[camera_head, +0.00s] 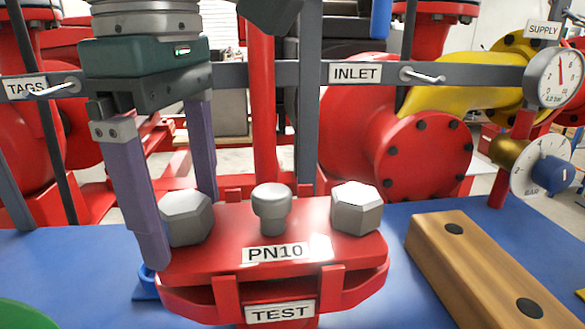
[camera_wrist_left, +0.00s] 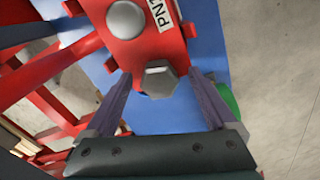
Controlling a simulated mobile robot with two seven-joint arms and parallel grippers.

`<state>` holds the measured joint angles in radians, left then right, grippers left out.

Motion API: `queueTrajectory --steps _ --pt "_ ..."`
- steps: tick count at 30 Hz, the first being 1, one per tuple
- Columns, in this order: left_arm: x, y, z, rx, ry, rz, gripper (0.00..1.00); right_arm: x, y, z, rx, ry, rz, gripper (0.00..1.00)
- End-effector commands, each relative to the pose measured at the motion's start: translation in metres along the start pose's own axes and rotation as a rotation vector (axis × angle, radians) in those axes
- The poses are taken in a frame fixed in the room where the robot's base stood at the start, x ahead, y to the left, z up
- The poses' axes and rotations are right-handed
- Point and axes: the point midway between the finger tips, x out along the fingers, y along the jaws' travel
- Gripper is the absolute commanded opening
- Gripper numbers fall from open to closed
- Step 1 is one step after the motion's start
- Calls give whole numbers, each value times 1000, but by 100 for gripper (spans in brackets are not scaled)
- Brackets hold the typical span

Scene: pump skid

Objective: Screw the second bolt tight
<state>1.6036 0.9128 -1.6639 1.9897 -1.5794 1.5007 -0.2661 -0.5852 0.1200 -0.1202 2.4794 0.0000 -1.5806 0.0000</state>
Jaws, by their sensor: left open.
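A red test flange (camera_head: 215,262) labelled PN10 sits on the blue mat and carries two hex bolts. The left bolt (camera_head: 186,217) is between the fingers of my left gripper (camera_head: 178,215). The gripper is open, and in the left wrist view a gap shows between the bolt (camera_wrist_left: 159,80) and each finger. The right bolt (camera_head: 356,208) stands at the other end of the flange with nothing around it. A round grey knob (camera_head: 272,208) stands between the bolts. The bolts' shanks are hidden. My right gripper is not in view.
A wooden block (camera_head: 480,262) with dark holes lies right of the flange. A grey rail with an INLET label (camera_head: 355,73) crosses behind, with a hook (camera_head: 425,77). Blue mat (camera_head: 415,215) is clear between the flange and block.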

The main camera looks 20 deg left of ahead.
Motion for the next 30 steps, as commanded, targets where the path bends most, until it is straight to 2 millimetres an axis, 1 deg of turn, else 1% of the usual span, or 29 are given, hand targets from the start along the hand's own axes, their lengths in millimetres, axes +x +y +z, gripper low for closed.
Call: queueTrajectory --steps 2,10,30 --pt "4 0 0 0 0 1 90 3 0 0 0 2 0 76" --pt "4 0 0 0 0 0 89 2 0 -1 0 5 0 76" --pt "4 0 0 0 0 0 14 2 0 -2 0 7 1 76"
